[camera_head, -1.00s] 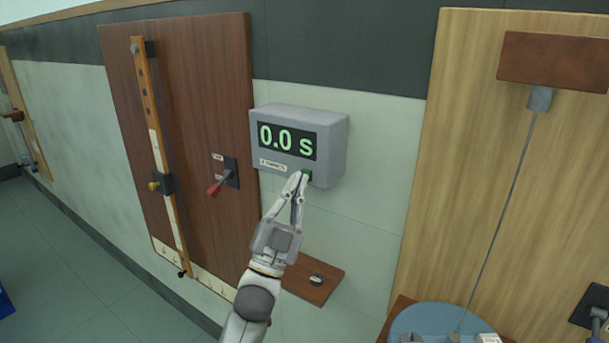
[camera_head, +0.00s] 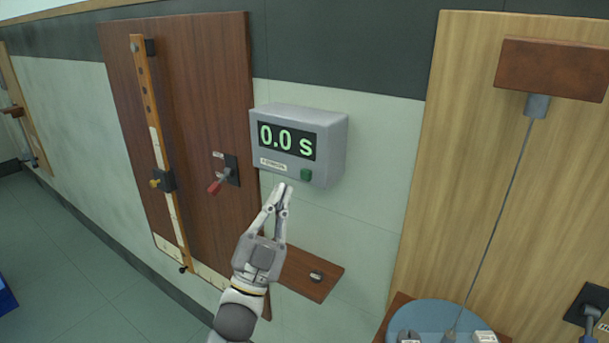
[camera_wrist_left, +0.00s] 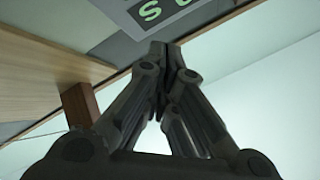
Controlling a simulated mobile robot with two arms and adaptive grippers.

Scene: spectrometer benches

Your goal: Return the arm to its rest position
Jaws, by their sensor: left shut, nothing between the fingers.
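My left gripper (camera_head: 282,190) is shut and empty, in the lower middle of the head view. Its fingertips are just below and left of the green button (camera_head: 306,175) on the grey timer box (camera_head: 335,150), apart from the button. The timer's display reads 0.0 s. In the left wrist view the closed fingertips (camera_wrist_left: 163,50) point up toward the timer (camera_wrist_left: 150,12), which shows only in part.
A small brown shelf (camera_head: 300,275) juts out below the timer. A dark wooden panel (camera_head: 205,80) with a red-handled lever (camera_head: 215,187) stands left. At right, a pendulum rod (camera_head: 495,220) hangs before a light wooden board (camera_head: 460,120), above a blue disc (camera_head: 430,318).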

